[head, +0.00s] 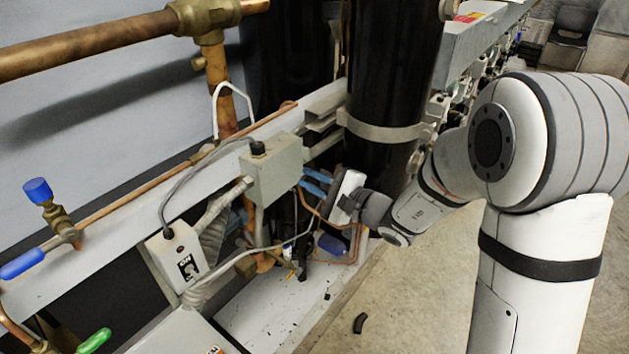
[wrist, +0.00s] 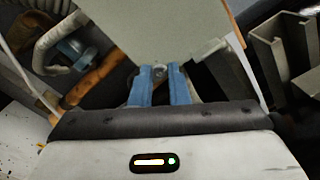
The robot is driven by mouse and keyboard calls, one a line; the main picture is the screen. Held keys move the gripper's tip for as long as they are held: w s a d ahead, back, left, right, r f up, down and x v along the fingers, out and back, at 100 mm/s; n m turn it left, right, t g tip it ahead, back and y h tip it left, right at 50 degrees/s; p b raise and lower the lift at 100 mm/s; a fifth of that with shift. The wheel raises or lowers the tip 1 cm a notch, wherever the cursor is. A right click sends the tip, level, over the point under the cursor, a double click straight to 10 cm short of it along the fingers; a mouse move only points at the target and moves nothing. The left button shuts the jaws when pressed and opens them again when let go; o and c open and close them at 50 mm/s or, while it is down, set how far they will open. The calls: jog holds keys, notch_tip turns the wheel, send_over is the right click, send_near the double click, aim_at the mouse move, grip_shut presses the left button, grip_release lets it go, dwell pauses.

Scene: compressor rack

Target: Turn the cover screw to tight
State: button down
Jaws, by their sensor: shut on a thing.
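The grey box with its cover (head: 276,172) is mounted on the rack's rail, left of my gripper (head: 305,178). Its flat grey face fills the top middle of the wrist view (wrist: 150,30). My gripper's two blue fingers (wrist: 160,72) reach to the lower edge of the box and are close together. They are shut on a small part at that edge, which looks like the cover screw. The screw is mostly hidden between the fingertips, so its turn angle cannot be seen.
A black vertical cylinder (head: 393,70) stands just behind and right of my gripper. Thin copper pipes (head: 352,240) run below it. A grey switch box (head: 178,262) with a cable is at lower left. Open floor (head: 425,290) lies to the lower right.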

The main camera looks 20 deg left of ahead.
jog(key=shift+f, duration=0.1)
jog(key=shift+s+m, duration=0.1)
jog(key=shift+m, duration=0.7)
jog(key=c, duration=1.4)
grip_release()
jog(key=shift+b+v, duration=0.4)
jog(key=shift+v, duration=3.5)
